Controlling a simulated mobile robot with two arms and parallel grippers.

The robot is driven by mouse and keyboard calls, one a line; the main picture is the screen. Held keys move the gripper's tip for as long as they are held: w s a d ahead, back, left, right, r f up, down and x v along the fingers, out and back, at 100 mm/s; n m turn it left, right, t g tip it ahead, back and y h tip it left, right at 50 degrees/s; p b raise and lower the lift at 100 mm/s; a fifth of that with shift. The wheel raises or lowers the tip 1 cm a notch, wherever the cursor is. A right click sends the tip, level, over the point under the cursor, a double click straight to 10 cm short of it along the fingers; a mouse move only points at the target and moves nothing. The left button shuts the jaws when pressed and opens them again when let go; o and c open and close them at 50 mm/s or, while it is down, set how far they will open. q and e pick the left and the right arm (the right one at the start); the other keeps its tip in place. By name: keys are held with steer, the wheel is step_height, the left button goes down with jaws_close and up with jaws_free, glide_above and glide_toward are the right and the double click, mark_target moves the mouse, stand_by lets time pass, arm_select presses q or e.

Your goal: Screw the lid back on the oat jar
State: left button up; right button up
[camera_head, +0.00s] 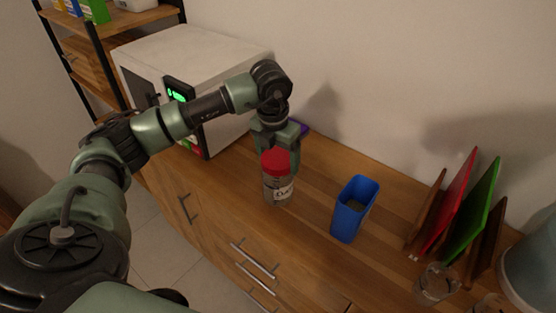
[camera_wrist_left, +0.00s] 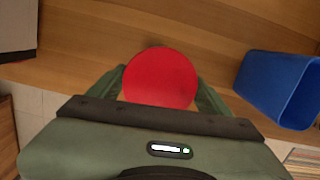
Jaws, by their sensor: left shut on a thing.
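The oat jar (camera_head: 277,190) is clear with a white label and stands upright on the wooden counter. A red lid (camera_head: 275,161) sits on top of the jar; whether it is threaded on cannot be told. My left gripper (camera_head: 279,150) is above the jar and shut on the red lid. In the left wrist view the round red lid (camera_wrist_left: 160,77) is between the two fingers of the left gripper (camera_wrist_left: 160,85), and it hides the jar below. My right gripper is not in view.
A blue open container (camera_head: 353,210) stands right of the jar. A white microwave (camera_head: 190,70) is behind on the left. A rack with red and green boards (camera_head: 472,213) and a glass (camera_head: 436,284) are at the right. Counter between jar and blue container is clear.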

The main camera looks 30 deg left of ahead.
arm_select(q)
steer(key=m+b, duration=0.1)
steer(key=m, duration=0.3)
steer(key=shift+f+h, duration=0.15)
steer(key=shift+h, duration=0.15)
steer(key=shift+m+b, duration=0.35)
steer(key=shift+m, duration=0.95)
steer(key=shift+m+b, duration=0.3)
steer(key=shift+m, duration=0.5)
steer(key=m, duration=0.2)
steer(key=shift+m+g+h+b, duration=0.3)
steer(key=shift+m, duration=0.1)
steer(key=m, duration=0.4)
steer(key=shift+b, duration=0.35)
steer(key=shift+m+g, duration=0.3)
steer(key=shift+m, duration=0.1)
